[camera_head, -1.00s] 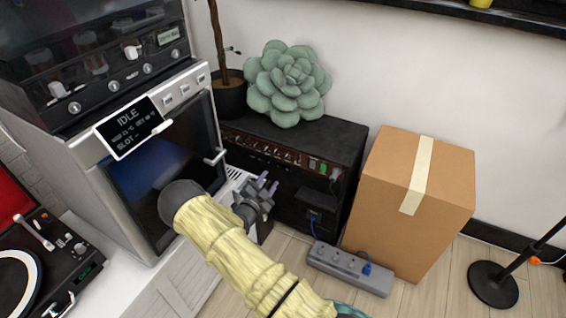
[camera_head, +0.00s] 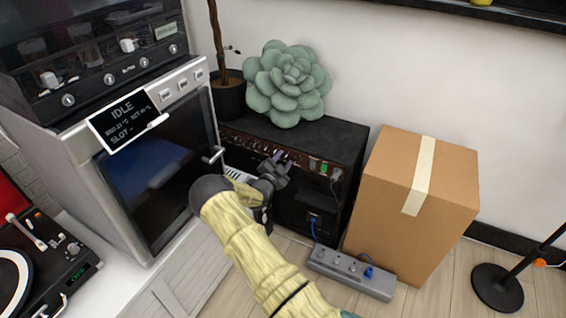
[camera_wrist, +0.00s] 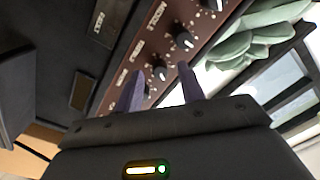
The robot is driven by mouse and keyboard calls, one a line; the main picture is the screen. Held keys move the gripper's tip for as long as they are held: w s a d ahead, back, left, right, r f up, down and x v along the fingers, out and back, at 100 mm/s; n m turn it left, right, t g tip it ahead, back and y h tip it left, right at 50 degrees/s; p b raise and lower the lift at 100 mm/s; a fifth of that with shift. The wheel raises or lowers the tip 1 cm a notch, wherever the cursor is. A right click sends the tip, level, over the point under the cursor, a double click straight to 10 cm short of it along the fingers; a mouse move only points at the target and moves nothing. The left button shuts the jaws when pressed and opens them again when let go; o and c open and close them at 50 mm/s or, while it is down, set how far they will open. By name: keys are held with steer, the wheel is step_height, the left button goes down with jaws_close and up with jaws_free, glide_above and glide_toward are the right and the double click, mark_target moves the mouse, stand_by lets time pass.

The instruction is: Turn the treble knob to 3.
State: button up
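The black amplifier (camera_head: 335,140) stands against the wall, with a row of knobs along its brown upper panel. In the wrist view that panel (camera_wrist: 150,48) carries black knobs with printed labels too blurred to read surely, so I cannot tell which is the treble knob. My gripper (camera_head: 281,157) is at the panel's front in the head view. Its two purple fingers are apart in the wrist view (camera_wrist: 160,84), with one black knob (camera_wrist: 160,73) showing in the gap between the tips. A second knob (camera_wrist: 183,41) lies just beyond. No finger contact is visible.
A green succulent-shaped thing (camera_head: 287,84) sits on the amplifier. A cardboard box (camera_head: 395,205) stands to its right, with a grey power strip (camera_head: 350,271) on the floor in front. The white oven-like machine (camera_head: 150,205) stands close left of my arm.

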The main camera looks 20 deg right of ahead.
steer(key=shift+c, duration=0.2)
jaws_close()
steer(key=shift+n, duration=0.3)
steer(key=n+b, duration=0.1)
steer(key=n, duration=0.3)
steer(key=shift+w+a, duration=0.1)
steer(key=n, duration=0.8)
steer(key=shift+r+n+g, duration=0.1)
steer(key=shift+n+g, duration=0.2)
steer(key=shift+n, duration=0.1)
steer(key=shift+w+n, duration=0.1)
steer(key=shift+n, duration=1.8)
